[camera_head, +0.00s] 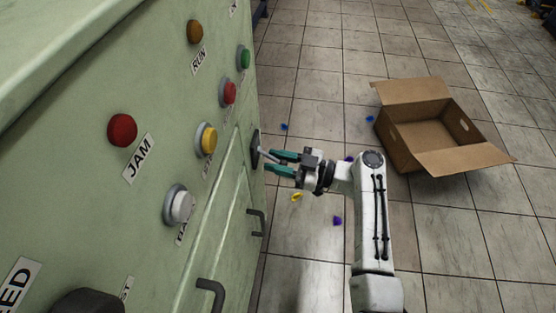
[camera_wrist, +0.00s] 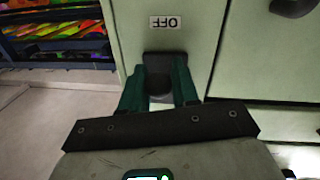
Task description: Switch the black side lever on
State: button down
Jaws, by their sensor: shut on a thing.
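The black side lever has a dark base plate (camera_head: 255,147) on the right side of the green machine (camera_head: 225,175), with a short shaft sticking out. My gripper (camera_head: 272,162) has its green fingers on both sides of this lever and is shut on it. In the wrist view the dark lever (camera_wrist: 159,82) sits between the two green fingers (camera_wrist: 158,90). An "OFF" label (camera_wrist: 165,22), upside down, is on the panel by the lever's base. The fingers hide part of the lever.
The machine's front has a red JAM button (camera_head: 122,130), a yellow button (camera_head: 208,139), a white button (camera_head: 180,206) and dark handles (camera_head: 211,295). An open cardboard box (camera_head: 430,130) stands on the tiled floor. Small coloured pieces lie around. A shelf (camera_wrist: 58,50) with colourful items shows in the wrist view.

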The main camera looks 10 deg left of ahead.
aim_at(283, 161)
jog(key=r+h+p, duration=0.1)
jog(key=p, duration=0.1)
jog(key=d+r+h+p, duration=0.1)
jog(key=h+p, duration=0.1)
jog(key=shift+r+n+g+h, duration=0.15)
jog(key=shift+n+g+h, duration=0.15)
notch_tip(283, 161, up, 2)
jog(key=h+p, duration=0.3)
jog(key=p, duration=0.1)
jog(key=shift+d+h, duration=0.1)
jog(key=shift+h, duration=0.3)
jog(key=r+h+p, duration=0.1)
jog(key=p, duration=0.1)
jog(key=h+p, duration=0.2)
jog(key=shift+r+g, duration=0.3)
jog(key=shift+r, duration=0.05)
jog(key=shift+a+r+n+h+p, duration=0.15)
jog(key=shift+a+r+h+p, duration=0.1)
jog(key=shift+h+p, duration=0.6)
jog(key=shift+a+r+n+h+p, duration=0.15)
jog(key=shift+a+r+h+p, duration=0.1)
jog(key=shift+h+p, duration=0.55)
jog(key=c, duration=1)
grip_release()
